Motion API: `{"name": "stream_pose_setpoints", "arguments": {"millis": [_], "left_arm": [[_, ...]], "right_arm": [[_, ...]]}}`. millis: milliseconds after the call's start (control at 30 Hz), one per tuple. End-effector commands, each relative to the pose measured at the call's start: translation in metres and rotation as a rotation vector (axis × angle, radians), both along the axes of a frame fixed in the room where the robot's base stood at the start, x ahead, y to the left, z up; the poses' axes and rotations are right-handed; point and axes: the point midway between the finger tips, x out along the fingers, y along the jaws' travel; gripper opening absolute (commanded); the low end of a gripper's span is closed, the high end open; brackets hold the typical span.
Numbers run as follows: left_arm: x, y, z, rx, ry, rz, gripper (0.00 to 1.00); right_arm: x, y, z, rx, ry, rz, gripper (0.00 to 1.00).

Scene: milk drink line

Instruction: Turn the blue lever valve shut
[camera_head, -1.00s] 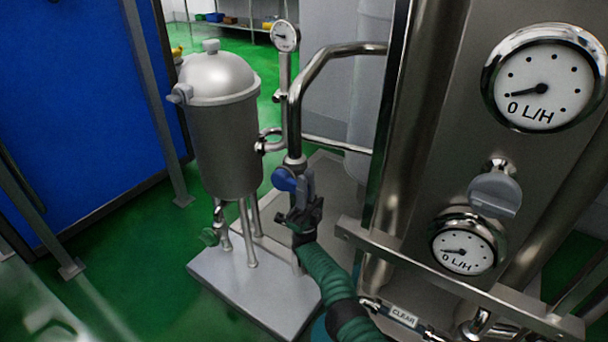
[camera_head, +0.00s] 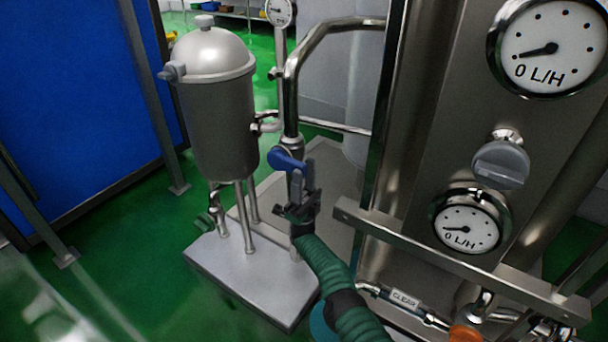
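The blue lever valve (camera_head: 286,160) sits on the vertical steel pipe beside the tank, in the middle of the head view. Its rounded blue end points left, and its right end is close to my gripper. My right gripper (camera_head: 300,182) comes up from below on the green arm. Its grey fingers overlap the lever's right side in the picture. Whether they touch or grip the lever I cannot tell. My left gripper is not in view.
A steel tank (camera_head: 218,120) stands on legs on a grey base plate (camera_head: 250,285) left of the pipe. A steel panel on the right carries gauges (camera_head: 466,229) and a grey knob (camera_head: 502,163). A bent pipe (camera_head: 335,24) rises above the valve. Green floor lies open at left.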

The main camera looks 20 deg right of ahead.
Motion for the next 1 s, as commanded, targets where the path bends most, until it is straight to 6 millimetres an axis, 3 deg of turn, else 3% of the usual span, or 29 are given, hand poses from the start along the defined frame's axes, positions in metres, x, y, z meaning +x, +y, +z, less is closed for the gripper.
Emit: {"name": "stream_pose_setpoints", "arguments": {"millis": [33, 300, 467, 1000], "left_arm": [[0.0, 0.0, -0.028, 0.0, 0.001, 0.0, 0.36], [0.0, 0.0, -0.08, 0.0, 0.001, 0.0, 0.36], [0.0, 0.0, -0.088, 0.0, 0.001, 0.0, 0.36], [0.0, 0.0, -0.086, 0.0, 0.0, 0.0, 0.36]], "right_arm": [[0.0, 0.0, -0.027, -0.001, 0.001, 0.001, 0.4], [0.001, 0.001, -0.077, -0.001, 0.001, 0.0, 0.4], [0.001, 0.001, -0.086, -0.001, 0.001, 0.001, 0.4], [0.001, 0.0, -0.085, 0.001, 0.002, 0.001, 0.4]]}}
